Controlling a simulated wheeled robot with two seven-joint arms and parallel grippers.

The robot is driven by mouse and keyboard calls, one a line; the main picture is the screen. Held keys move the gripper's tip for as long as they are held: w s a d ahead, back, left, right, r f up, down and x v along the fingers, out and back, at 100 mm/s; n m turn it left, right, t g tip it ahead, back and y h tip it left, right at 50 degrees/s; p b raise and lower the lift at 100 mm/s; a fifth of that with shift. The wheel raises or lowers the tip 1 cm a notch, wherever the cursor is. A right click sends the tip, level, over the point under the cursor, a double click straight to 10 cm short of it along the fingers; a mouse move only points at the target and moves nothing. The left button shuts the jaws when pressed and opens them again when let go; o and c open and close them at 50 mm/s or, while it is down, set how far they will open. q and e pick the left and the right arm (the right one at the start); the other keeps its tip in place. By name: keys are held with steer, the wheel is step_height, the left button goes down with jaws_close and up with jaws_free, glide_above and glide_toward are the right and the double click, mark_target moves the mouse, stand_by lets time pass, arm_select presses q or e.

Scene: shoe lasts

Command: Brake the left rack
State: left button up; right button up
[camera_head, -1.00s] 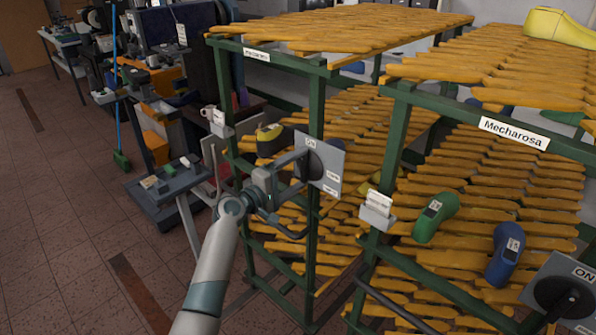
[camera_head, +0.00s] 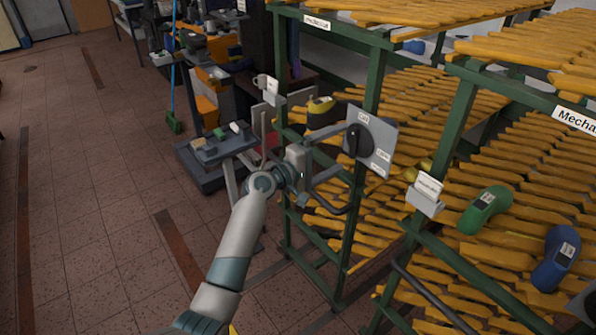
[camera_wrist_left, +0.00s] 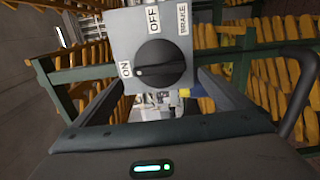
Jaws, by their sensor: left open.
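The left rack (camera_head: 372,95) is a green frame with shelves of orange shoe lasts. A grey switch panel (camera_head: 383,140) on its front post carries a black rotary knob (camera_head: 357,141). In the left wrist view the knob (camera_wrist_left: 160,65) sits among the labels ON, OFF and BRAKE, and its white dot points to ON at the left. My left gripper (camera_head: 340,156) is open and empty just in front of the panel, slightly below the knob. In the wrist view its fingers (camera_wrist_left: 160,90) spread below and either side of the knob, seemingly not touching it. My right gripper is not in view.
A second rack (camera_head: 455,130) labelled Mecharosa stands at the right, with a green last (camera_head: 483,210) and a blue last (camera_head: 556,258).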

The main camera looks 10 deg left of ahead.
arm_select(q)
steer(key=b+v, duration=0.3)
steer(key=v, duration=1)
steer(key=shift+w+f, duration=0.1)
steer(key=a+f+g+y+b, duration=0.1)
steer(key=a+f+y, duration=0.15)
steer(key=f, duration=1.15)
steer(key=a+f+g+y+b, duration=0.1)
steer(key=a+f+y, duration=0.15)
steer(key=f, duration=1.15)
steer(key=s+a+f+m+g+y, duration=0.1)
steer(key=s+f+g+y, duration=0.1)
steer(key=s+f, duration=0.65)
steer(key=s+a+f+m+g+y, duration=0.1)
steer(key=s+f, duration=0.2)
steer(key=f, duration=1.1)
steer(key=s+a+f+m+g+y+b, duration=0.25)
steer(key=s+f+m+g, duration=0.2)
steer(key=s+f, duration=1.85)
steer(key=s+f+m+g, duration=0.1)
steer(key=s+f+m, duration=0.2)
steer(key=s, duration=1.1)
steer(key=s+a+f+m+g+y, duration=0.1)
steer(key=s+f+m+g, duration=0.1)
steer(key=s, duration=1.2)
steer(key=shift+a+f+m, duration=0.15)
steer(key=shift+f+m, duration=0.25)
steer(key=shift+m, duration=0.15)
